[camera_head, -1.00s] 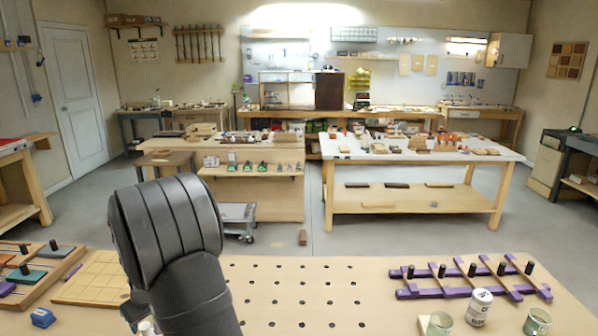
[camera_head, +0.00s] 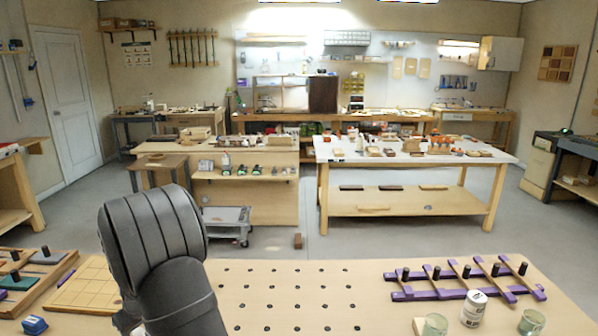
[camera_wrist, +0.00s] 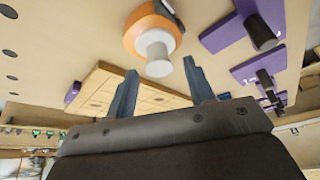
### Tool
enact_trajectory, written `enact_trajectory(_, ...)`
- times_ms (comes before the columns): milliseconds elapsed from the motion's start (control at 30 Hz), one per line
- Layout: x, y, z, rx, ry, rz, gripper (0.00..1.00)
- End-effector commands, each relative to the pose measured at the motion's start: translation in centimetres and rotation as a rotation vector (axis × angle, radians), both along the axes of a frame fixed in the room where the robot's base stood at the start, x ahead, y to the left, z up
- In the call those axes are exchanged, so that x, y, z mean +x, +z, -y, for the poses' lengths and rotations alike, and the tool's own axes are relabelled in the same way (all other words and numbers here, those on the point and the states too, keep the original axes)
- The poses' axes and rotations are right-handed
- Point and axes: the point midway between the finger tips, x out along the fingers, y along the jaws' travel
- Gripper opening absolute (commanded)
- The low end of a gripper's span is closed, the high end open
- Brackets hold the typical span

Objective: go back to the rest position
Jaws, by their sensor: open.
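My gripper (camera_wrist: 163,90) shows in the wrist view with its two blue-grey fingers spread apart. Nothing sits between the fingertips. An orange round object with a white knob (camera_wrist: 157,50) lies just beyond them, apart from the fingers as far as I can tell. In the head view my dark arm rises over the left part of the near bench and hides my gripper.
A grid board (camera_head: 85,285) and a wooden tray with coloured pieces (camera_head: 40,258) lie at left. At right stand a purple rack with black pegs (camera_head: 440,293), a white can (camera_head: 474,308) and green cups (camera_head: 436,325). The perforated bench middle (camera_head: 290,290) is clear.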

Motion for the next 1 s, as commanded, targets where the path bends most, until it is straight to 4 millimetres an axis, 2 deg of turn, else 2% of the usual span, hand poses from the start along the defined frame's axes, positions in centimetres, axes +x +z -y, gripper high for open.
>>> enact_trajectory(167,-0.1,-2.1,0.1,-0.004,-0.001,-0.004,0.49)
enact_trajectory(300,-0.4,0.6,0.7,0.003,0.0,0.003,0.49)
enact_trajectory(867,-2.3,9.4,3.9,0.002,-0.001,0.002,0.49)
enact_trajectory(1000,-2.0,7.1,3.2,-0.004,0.0,-0.005,0.49)
